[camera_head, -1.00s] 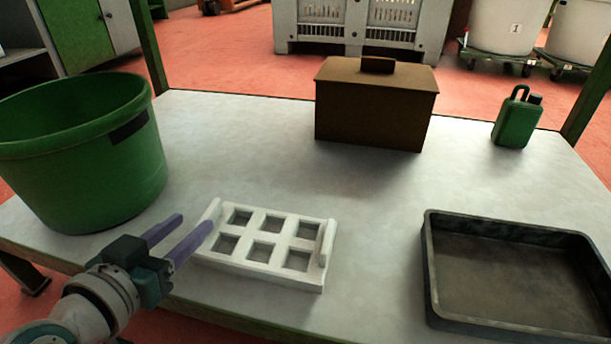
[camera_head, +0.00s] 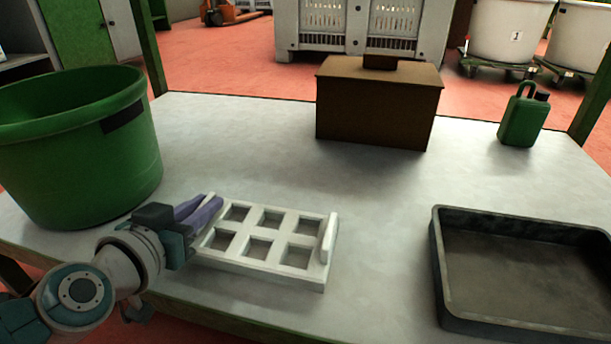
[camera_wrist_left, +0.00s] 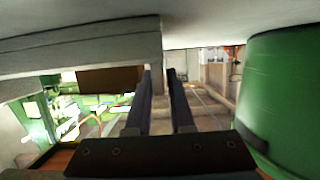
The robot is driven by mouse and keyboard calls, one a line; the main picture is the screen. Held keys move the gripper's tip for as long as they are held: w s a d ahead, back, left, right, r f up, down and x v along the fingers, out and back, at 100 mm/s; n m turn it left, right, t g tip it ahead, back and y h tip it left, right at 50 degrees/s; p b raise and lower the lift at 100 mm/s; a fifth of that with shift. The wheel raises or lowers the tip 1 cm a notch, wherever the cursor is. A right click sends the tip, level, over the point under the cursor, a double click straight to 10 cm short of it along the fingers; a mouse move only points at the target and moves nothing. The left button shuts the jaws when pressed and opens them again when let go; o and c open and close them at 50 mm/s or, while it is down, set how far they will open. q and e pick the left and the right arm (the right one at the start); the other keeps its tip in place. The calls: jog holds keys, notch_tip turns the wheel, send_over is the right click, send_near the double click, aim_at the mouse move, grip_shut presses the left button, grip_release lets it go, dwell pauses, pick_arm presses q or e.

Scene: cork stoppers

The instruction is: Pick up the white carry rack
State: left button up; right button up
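The white carry rack (camera_head: 262,262) lies flat on the table, with square openings and a raised handle at its left and right ends. My left gripper (camera_head: 205,207) is at the left handle, its two purple fingers close together with the handle between them. In the left wrist view the fingertips (camera_wrist_left: 160,76) stand either side of a pale upright part of the rack (camera_wrist_left: 80,52). The fingers hide most of the left handle. The rack's openings look empty. My right gripper is in neither view.
A large green bucket (camera_head: 75,160) stands left of the rack, close to my left arm. A dark tray (camera_head: 440,260) lies at the right, a brown lidded box (camera_head: 375,110) and a green can (camera_head: 522,122) at the back. The table's middle is clear.

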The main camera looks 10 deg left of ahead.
pick_arm(q)
grip_shut()
dwell(0.9)
